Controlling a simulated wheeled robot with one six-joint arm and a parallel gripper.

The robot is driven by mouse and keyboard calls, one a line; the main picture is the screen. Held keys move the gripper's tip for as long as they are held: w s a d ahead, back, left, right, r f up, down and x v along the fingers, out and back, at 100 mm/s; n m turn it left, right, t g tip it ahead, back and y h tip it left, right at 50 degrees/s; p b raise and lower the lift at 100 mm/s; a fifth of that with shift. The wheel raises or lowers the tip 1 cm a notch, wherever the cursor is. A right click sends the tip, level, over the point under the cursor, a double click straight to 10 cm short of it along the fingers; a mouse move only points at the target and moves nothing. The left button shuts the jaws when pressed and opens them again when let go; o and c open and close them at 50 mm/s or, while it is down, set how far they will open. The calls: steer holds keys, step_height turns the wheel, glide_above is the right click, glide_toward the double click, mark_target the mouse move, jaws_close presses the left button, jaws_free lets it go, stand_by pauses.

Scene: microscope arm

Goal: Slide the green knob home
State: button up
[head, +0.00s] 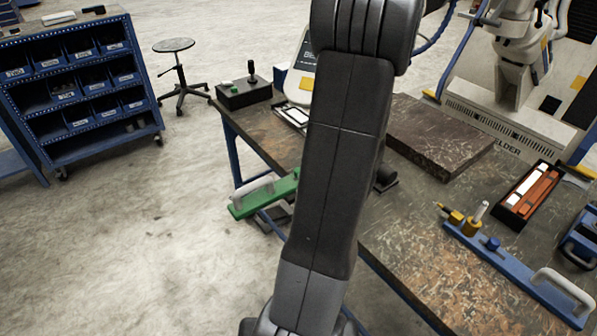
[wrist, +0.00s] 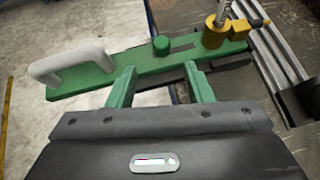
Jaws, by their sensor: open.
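A green knob (wrist: 161,45) stands on a green bar (wrist: 84,78) in the wrist view, beside a dark slot that runs to its right. A white handle (wrist: 72,65) is at the bar's left end, and a yellow post (wrist: 214,32) with a yellow side piece is at its right. My gripper (wrist: 159,72) is open and empty, its two green fingers apart on the near side of the knob. I cannot tell whether they touch the bar. In the head view the green bar (head: 245,206) juts past the table edge; my arm hides the knob.
The worktable (head: 405,225) holds a similar blue bar (head: 510,268) with a blue knob, a dark tray (head: 527,190), a dark slab (head: 437,135) and a joystick box (head: 243,92). A blue bin rack (head: 75,85) and a stool (head: 174,46) stand left. Floor before the table is clear.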

step_height(320, 180, down, 8)
steer(key=s+d+t+y+b, duration=0.1)
steer(key=s+t+y+b, duration=0.35)
steer(key=b, duration=1.65)
steer(key=shift+t+h, duration=0.85)
steer(key=x, duration=0.9)
steer(key=d+x, duration=0.1)
steer(key=x, duration=0.4)
steer(key=shift+w+a, duration=0.1)
steer(key=shift+w, duration=0.45)
jaws_close()
